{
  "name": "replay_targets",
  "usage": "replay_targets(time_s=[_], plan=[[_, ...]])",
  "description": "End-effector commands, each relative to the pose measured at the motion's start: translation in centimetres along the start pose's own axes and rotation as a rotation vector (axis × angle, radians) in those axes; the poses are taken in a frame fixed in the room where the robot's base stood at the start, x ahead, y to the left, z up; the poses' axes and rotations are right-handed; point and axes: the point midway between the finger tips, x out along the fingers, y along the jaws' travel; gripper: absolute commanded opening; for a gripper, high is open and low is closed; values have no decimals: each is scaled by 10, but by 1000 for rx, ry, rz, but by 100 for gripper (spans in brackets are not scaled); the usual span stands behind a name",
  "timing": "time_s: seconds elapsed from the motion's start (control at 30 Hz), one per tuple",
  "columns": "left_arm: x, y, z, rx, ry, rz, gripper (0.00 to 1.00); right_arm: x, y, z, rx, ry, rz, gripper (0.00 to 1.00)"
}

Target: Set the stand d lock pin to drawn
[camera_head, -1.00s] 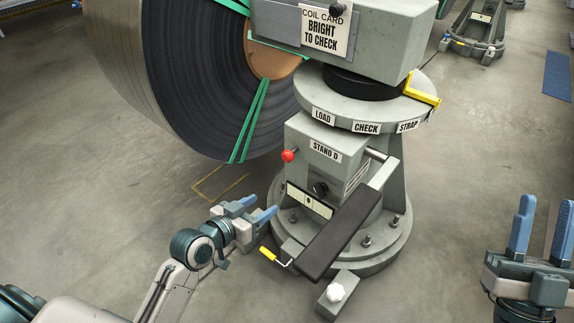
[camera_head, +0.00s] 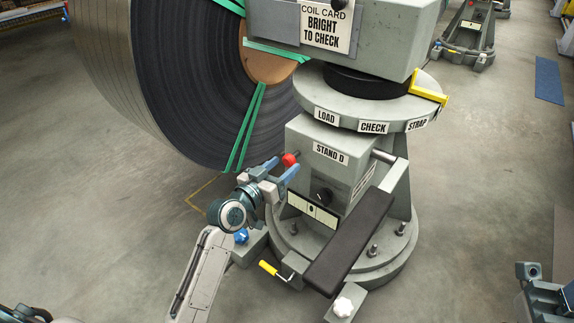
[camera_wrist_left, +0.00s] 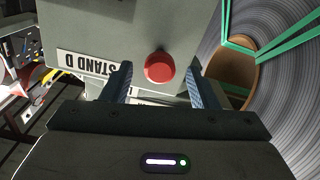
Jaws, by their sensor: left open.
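The stand labelled STAND D (camera_head: 330,153) has a red ball knob, the lock pin (camera_head: 289,160), on its left side. In the left wrist view the red knob (camera_wrist_left: 159,67) appears between my two blue fingers, with gaps on both sides. My left gripper (camera_head: 281,168) is open around or just short of the knob; the depth is hard to tell. The pin's shaft is mostly hidden behind the knob and fingers. My right gripper (camera_head: 552,295) is partly cut off at the lower right edge, away from the stand.
A large steel coil (camera_head: 170,80) with green straps stands behind my left gripper. A black padded bar (camera_head: 348,240), a yellow handle (camera_head: 268,268), a black knob (camera_head: 323,195) and a white knob (camera_head: 342,307) are low on the stand. The floor to the left is clear.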

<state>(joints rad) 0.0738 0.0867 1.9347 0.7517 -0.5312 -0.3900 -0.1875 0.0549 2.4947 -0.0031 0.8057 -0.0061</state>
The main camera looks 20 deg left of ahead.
Motion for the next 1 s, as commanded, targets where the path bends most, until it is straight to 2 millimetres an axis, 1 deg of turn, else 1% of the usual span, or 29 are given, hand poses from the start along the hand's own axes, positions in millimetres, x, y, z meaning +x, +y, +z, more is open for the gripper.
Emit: replay_targets(time_s=[0.03,0.1,0.2,0.3,0.53,0.67,0.7,0.77,0.8,0.93,1.0], plan=[[8,0,1,-3,1,0,54,-2,0,0,-1,2,2,36],[16,0,0,-2,2,0,54,-3,0,0,-3,2,4,36],[23,0,1,-1,0,0,54,-3,0,0,-4,3,6,36],[26,0,0,-1,0,0,54,-3,0,0,-4,4,7,36],[26,0,0,0,0,0,54,-3,0,0,-5,3,7,36],[26,0,0,0,0,0,28,-3,0,0,-4,3,7,36],[26,0,0,0,0,0,21,-3,0,0,-4,3,7,36],[26,0,0,0,0,0,9,-3,0,0,-4,3,7,36],[26,0,0,0,0,0,1,-3,0,0,-4,3,7,36],[24,0,0,0,-1,0,0,-2,0,0,-4,3,7,36],[16,-1,1,0,-3,-2,0,0,0,0,-4,3,7,36]])
